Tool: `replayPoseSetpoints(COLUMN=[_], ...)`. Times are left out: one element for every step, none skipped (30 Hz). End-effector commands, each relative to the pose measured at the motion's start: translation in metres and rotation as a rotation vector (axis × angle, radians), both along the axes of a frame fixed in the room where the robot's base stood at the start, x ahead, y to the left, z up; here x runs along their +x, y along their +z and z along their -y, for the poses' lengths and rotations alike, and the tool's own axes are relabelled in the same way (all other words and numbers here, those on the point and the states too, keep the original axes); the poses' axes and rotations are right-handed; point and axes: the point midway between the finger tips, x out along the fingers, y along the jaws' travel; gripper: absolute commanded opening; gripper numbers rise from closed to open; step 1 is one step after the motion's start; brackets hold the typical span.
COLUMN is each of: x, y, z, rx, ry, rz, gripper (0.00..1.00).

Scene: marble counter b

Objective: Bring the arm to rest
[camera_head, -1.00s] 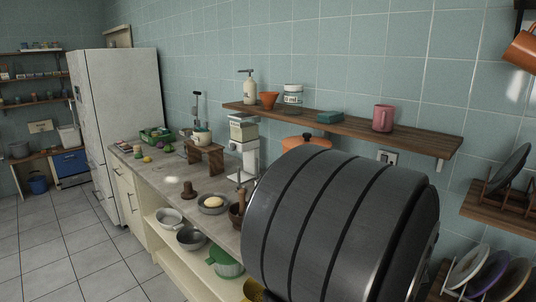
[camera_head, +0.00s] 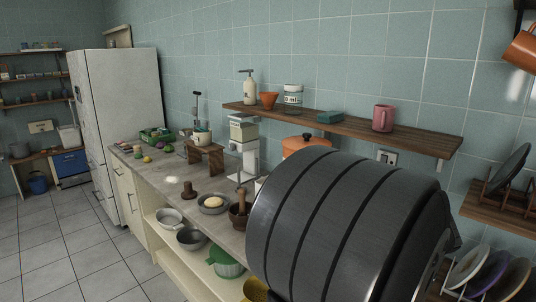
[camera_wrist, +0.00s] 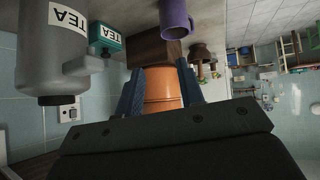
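In the wrist view, my gripper (camera_wrist: 160,85) has its two blue fingers spread apart. An orange round vessel (camera_wrist: 161,92) shows in the gap between them; it seems to lie beyond the fingers, and no clear contact shows. In the head view, my dark, ribbed arm (camera_head: 345,225) fills the lower right and hides the counter behind it. My fingers do not show in that view.
A wooden wall shelf (camera_head: 345,122) holds a pump bottle, an orange cup, a jar, a teal box and a pink mug (camera_head: 382,118). An orange lidded pot (camera_head: 303,143) stands below. The counter (camera_head: 172,188) carries several items. Plates (camera_head: 468,268) stand at right.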

Motion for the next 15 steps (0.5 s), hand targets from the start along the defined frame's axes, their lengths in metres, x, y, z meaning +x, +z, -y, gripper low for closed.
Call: replayPoseSetpoints(x=[0.010,0.016,0.022,0.028,0.032,0.039,0.044,0.049,0.055,0.060,0.065,0.071,0.076,0.080,0.086], y=[0.002,0.003,0.004,0.005,0.006,0.007,0.008,0.009,0.011,0.011,0.012,0.014,0.014,0.015,0.016], z=[-0.006,-0.008,-0.013,-0.015,-0.019,-0.023,-0.026,-0.030,-0.034,-0.038,-0.042,-0.046,-0.050,-0.054,-0.060], rx=[0.001,0.001,0.001,0.000,0.001,0.001,0.000,0.000,0.000,0.001,0.001,0.000,0.001,0.001,0.002], ry=[0.032,0.048,0.070,0.086,0.103,0.126,0.141,0.156,0.179,0.195,0.211,0.231,0.248,0.264,0.285], rz=[0.000,0.000,0.000,0.001,0.001,0.001,0.001,0.001,0.002,0.001,0.001,0.001,0.001,0.001,0.001], gripper=[0.35,0.35,0.35,0.35,0.35,0.35,0.35,0.35,0.35,0.35,0.35,0.35,0.35,0.35,0.35])
